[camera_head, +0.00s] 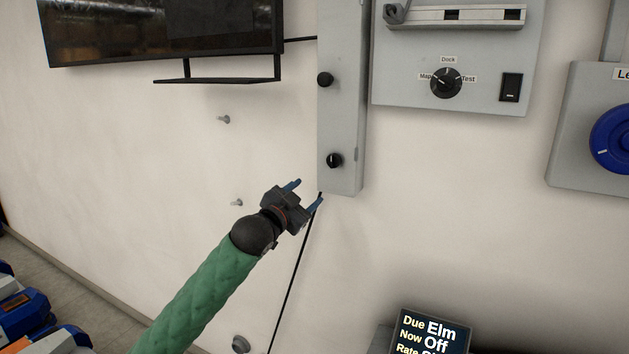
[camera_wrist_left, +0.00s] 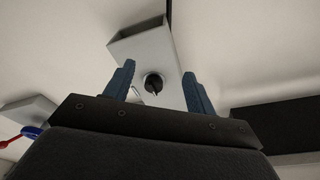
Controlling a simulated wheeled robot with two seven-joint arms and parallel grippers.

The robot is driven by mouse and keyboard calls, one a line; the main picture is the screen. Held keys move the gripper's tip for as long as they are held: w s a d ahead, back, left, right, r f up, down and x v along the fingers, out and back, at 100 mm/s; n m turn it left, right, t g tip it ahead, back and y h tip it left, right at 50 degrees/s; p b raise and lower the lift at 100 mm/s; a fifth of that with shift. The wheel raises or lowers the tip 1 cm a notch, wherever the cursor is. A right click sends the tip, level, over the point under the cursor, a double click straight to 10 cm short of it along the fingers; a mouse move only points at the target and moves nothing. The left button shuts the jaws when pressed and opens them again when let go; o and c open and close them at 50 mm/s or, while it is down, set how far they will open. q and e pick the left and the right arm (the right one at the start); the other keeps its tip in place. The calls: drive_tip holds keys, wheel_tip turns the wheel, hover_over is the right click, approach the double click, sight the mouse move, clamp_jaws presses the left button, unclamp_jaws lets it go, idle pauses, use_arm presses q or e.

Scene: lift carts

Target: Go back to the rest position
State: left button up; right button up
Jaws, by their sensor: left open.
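My left gripper (camera_head: 304,194) is open and empty, with two blue fingers apart. It is in front of the wall, just below and left of the lower end of a tall grey panel (camera_head: 341,100). The panel carries two black knobs, an upper one (camera_head: 325,79) and a lower one (camera_head: 334,160). In the left wrist view a black knob on a grey box (camera_wrist_left: 153,84) shows between the fingers of the left gripper (camera_wrist_left: 159,85), which appear clear of it. My right gripper is in neither view.
A grey control box (camera_head: 480,60) with a rotary selector (camera_head: 446,83) and a black switch (camera_head: 510,87) is at the upper right. A blue dial (camera_head: 612,139) is at the right edge. A small display (camera_head: 430,335) is below. Blue machines (camera_head: 22,312) stand lower left. Open wall lies between.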

use_arm(q)
drive_tip(key=a+f+n+g+y, duration=0.2)
drive_tip(key=a+f+n+y, duration=0.3)
drive_tip(key=a+f+y, duration=0.35)
drive_tip(key=s+a+f+n+g, duration=0.15)
drive_tip(key=s+f, duration=0.35)
drive_tip(key=f, duration=0.5)
drive_tip(key=s+a+f+n+g, duration=0.15)
drive_tip(key=s+f, duration=0.25)
drive_tip(key=f, duration=0.6)
drive_tip(key=s+a+f+n+g, duration=0.1)
drive_tip(key=s+a+f+g, duration=0.15)
drive_tip(key=s+f, duration=0.45)
drive_tip(key=s+f+n+g, duration=0.1)
drive_tip(key=s+f+g, duration=0.2)
drive_tip(key=s+f, duration=1.2)
drive_tip(key=s+d+f+g, duration=0.1)
drive_tip(key=s+f+g, duration=0.3)
drive_tip(key=s+f, duration=1.2)
drive_tip(key=s, duration=0.5)
drive_tip(key=shift+s+f+n+y, duration=0.15)
drive_tip(key=shift+n+y, duration=0.2)
drive_tip(key=shift+n, duration=0.05)
drive_tip(key=shift+g, duration=0.25)
